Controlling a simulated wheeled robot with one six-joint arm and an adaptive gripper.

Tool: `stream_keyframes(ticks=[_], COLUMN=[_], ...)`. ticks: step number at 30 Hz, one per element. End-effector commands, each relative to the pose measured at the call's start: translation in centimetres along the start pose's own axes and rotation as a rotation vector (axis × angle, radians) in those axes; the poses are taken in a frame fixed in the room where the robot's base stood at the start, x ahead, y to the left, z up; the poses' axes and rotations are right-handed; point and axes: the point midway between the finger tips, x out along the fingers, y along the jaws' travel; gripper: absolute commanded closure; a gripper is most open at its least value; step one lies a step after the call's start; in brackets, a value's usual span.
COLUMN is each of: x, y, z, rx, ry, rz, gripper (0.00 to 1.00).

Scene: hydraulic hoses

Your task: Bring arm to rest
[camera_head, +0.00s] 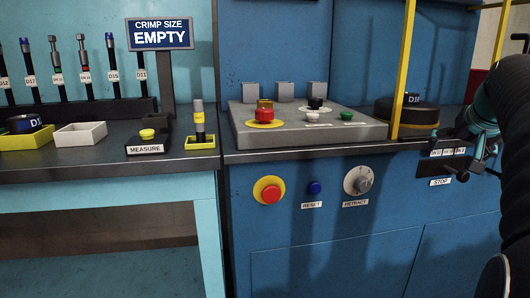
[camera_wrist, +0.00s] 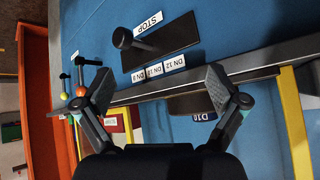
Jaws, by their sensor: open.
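My gripper (camera_head: 470,150) is at the right edge of the head view, beside the blue machine's front edge and the dark STOP plate (camera_head: 440,165). In the wrist view my gripper (camera_wrist: 160,90) is open, with its two fingers wide apart and nothing between them. Beyond the fingers are the STOP plate (camera_wrist: 165,42), its black round-ended lever (camera_wrist: 123,38) and a row of white DN labels (camera_wrist: 160,72). Contact between a finger and the machine cannot be made out. My dark arm fills the right side of the head view.
Yellow posts (camera_head: 404,60) rise near my gripper, beside a dark round die (camera_head: 407,112). The control box (camera_head: 300,130) has several buttons; a red stop button (camera_head: 270,194) and a RETRACT knob (camera_head: 358,181) sit below. A sign (camera_head: 160,35) reads EMPTY. An orange frame (camera_wrist: 38,110) stands left.

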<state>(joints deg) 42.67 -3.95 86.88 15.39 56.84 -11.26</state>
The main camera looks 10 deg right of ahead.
Motion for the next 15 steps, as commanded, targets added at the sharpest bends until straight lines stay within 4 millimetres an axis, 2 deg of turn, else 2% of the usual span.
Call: stream_keyframes(ticks=[7, 11, 15], x=[1.1, 0.7, -0.5], y=[-5.1, -7.6, -9.8], z=[12.4, 19.8, 28.1], rx=[-0.043, -0.109, -0.217], ry=[-0.161, -0.233, -0.296], rz=[-0.002, -0.012, -0.036], gripper=[0.04, 0.04, 0.04])
